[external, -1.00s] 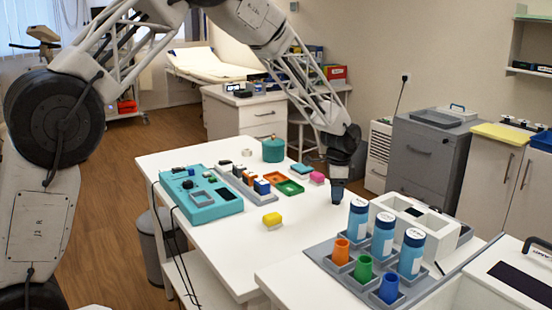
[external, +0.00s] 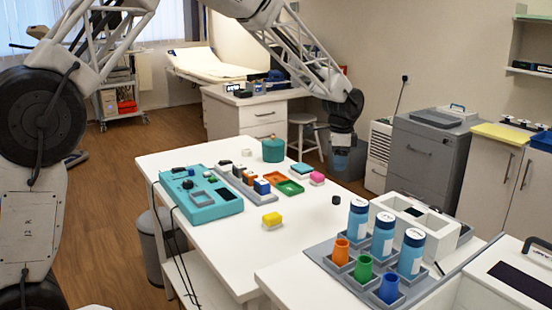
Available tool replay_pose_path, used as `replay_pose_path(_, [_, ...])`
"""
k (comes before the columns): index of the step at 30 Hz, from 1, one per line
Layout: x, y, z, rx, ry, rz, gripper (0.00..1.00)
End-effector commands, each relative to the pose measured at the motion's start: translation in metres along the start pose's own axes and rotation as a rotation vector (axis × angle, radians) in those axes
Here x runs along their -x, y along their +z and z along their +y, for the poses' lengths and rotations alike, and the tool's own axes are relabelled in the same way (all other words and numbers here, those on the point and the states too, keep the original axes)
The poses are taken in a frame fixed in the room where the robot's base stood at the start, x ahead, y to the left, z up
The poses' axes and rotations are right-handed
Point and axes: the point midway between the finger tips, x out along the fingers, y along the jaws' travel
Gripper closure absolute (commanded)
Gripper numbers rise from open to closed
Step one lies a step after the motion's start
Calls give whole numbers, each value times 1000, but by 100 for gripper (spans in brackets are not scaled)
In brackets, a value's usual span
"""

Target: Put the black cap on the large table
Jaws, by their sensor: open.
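The small black cap (external: 336,200) sits on the white top of the large table (external: 310,235), near its right edge. My gripper (external: 340,174) is open and raised behind and above the cap, apart from it. Its fingers point down and look empty, though they are small and dark in this view.
Blue-capped bottles (external: 383,235) stand in a grey rack at the front right. The table's front middle is clear.

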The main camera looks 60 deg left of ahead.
Motion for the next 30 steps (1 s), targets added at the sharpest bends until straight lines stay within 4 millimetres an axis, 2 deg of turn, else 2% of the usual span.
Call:
replay_pose_path(20, [1, 0, 1, 1, -1, 1, 48])
replay_pose_path(26, [16, 5, 13, 17, -5, 5, 48])
replay_pose_path(30, [39, 13, 32, 45, -13, 13, 48])
